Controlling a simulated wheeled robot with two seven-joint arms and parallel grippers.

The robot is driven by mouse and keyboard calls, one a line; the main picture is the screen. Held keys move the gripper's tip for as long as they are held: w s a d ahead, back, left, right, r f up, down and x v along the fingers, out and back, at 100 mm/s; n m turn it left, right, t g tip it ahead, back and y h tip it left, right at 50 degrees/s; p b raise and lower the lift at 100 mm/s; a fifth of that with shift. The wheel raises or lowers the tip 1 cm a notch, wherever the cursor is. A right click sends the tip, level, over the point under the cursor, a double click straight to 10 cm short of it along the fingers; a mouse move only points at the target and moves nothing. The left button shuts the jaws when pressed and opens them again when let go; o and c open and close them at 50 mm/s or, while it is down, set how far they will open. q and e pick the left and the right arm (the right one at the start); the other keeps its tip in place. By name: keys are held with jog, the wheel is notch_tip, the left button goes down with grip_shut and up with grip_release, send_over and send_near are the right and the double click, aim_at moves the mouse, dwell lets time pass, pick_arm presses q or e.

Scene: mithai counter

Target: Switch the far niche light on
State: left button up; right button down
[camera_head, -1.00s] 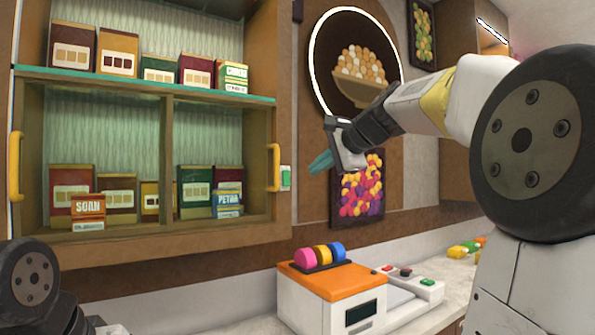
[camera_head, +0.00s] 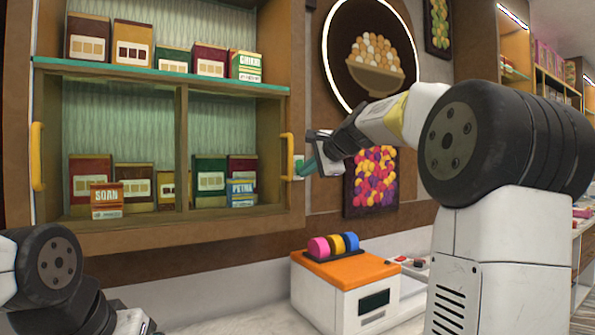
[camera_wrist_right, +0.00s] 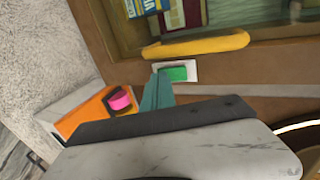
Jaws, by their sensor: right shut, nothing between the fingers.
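A small light switch with a green rocker on a white plate (camera_wrist_right: 192,72) is on the wood beside the cabinet's right yellow handle. In the head view the switch (camera_head: 297,160) is partly hidden by my right gripper (camera_head: 305,170). That gripper is shut and empty, with its teal fingertips close to the switch. In the right wrist view the fingertips (camera_wrist_right: 158,88) overlap the plate's left end; I cannot tell whether they touch it. My left arm shows at the lower left, but its gripper fingers do not show.
The cabinet (camera_head: 180,90) holds several sweet boxes, and its yellow handle (camera_head: 291,158) stands close to the fingers. An orange-topped machine (camera_head: 345,270) stands on the counter below. A niche (camera_head: 514,55) with a bright light strip shows at the upper right.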

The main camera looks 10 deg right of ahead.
jog(key=shift+w+a+f, duration=0.1)
jog(key=shift+w, duration=0.05)
dwell(0.3)
jog(key=shift+r, duration=1.15)
jog(key=shift+a+f, duration=0.1)
jog(key=shift+f, duration=0.1)
